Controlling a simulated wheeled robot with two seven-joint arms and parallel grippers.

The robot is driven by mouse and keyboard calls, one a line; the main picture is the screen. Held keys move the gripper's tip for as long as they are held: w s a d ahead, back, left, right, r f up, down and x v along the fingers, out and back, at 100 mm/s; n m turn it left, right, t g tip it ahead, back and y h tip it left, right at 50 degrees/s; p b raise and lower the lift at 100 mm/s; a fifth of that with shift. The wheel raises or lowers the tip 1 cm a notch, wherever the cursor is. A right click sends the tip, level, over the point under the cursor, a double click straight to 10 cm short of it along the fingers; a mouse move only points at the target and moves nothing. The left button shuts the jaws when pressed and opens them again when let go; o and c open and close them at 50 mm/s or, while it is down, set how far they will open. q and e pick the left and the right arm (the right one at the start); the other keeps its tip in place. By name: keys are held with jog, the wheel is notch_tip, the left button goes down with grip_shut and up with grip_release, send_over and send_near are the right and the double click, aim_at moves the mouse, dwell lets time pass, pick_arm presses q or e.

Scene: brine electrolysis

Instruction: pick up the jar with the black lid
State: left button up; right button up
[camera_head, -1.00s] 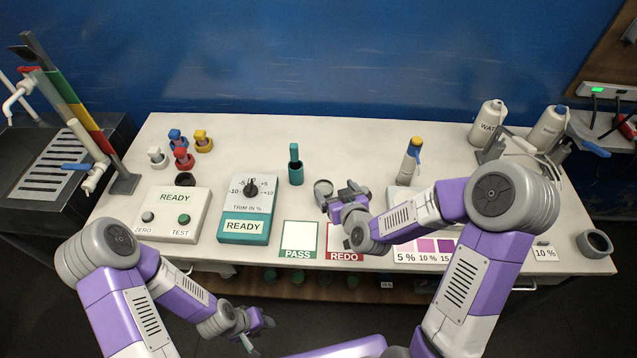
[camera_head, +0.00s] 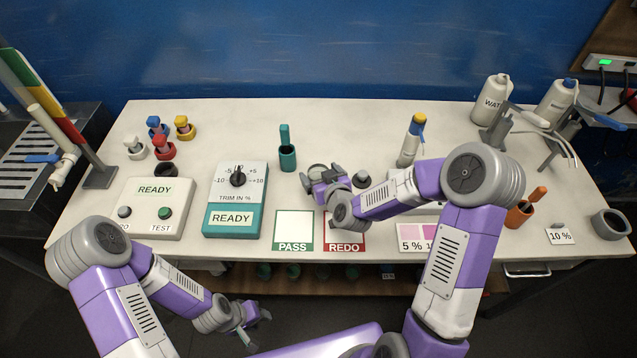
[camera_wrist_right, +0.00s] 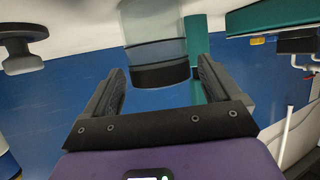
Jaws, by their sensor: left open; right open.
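The jar with the black lid is a clear glass jar (camera_wrist_right: 152,30); its black lid (camera_wrist_right: 165,76) shows in the right wrist view, where the scene appears upside down. In the head view the jar (camera_head: 318,169) stands on the bench, partly hidden behind my right gripper (camera_head: 320,184). In the right wrist view my right gripper (camera_wrist_right: 160,75) is open, with the lid seen between its two fingertips and gaps on both sides. I cannot tell how deep the jar sits between the fingers. My left gripper (camera_head: 252,318) is open and empty, low in front of the bench.
A teal holder (camera_head: 287,157) stands left of the jar; it shows close behind it in the wrist view (camera_wrist_right: 196,35). A dark knob (camera_head: 361,179) is just to the right. The trim box (camera_head: 232,215) and PASS card (camera_head: 294,228) lie nearer left.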

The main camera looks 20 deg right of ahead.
aim_at(315, 169)
jog(key=shift+x, duration=1.6)
jog(key=shift+c, duration=0.2)
jog(key=c, duration=1.2)
